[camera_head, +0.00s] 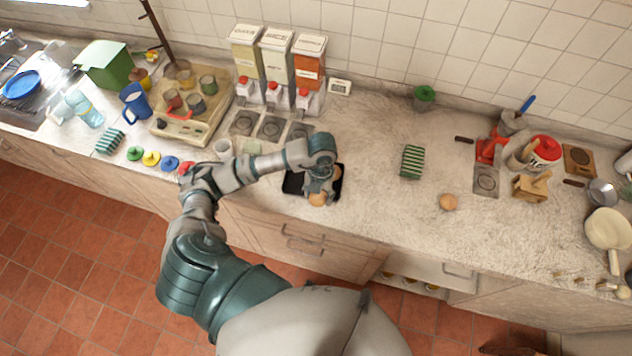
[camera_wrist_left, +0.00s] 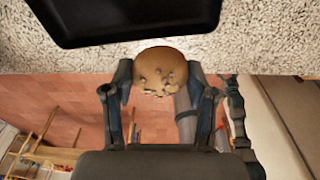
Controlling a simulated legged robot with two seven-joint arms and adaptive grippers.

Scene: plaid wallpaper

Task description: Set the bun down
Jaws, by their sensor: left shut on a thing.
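A round brown bun (camera_head: 318,199) with darker specks is held by my left gripper (camera_head: 319,190) near the front edge of the counter. In the left wrist view the bun (camera_wrist_left: 160,71) sits between the two fingertips, which are shut on it. A black tray (camera_head: 296,184) lies on the counter beneath and behind the gripper, partly hidden by my arm. The tray (camera_wrist_left: 125,20) shows beyond the bun in the wrist view. Whether the bun touches the counter I cannot tell. Another bun-like round thing (camera_head: 448,202) lies on the counter to the right. My right gripper is not in view.
A green striped sponge (camera_head: 411,162) lies right of the tray. Cereal-style dispensers (camera_head: 278,62) stand behind. The counter (camera_head: 375,200) between tray and right-hand round thing is clear.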

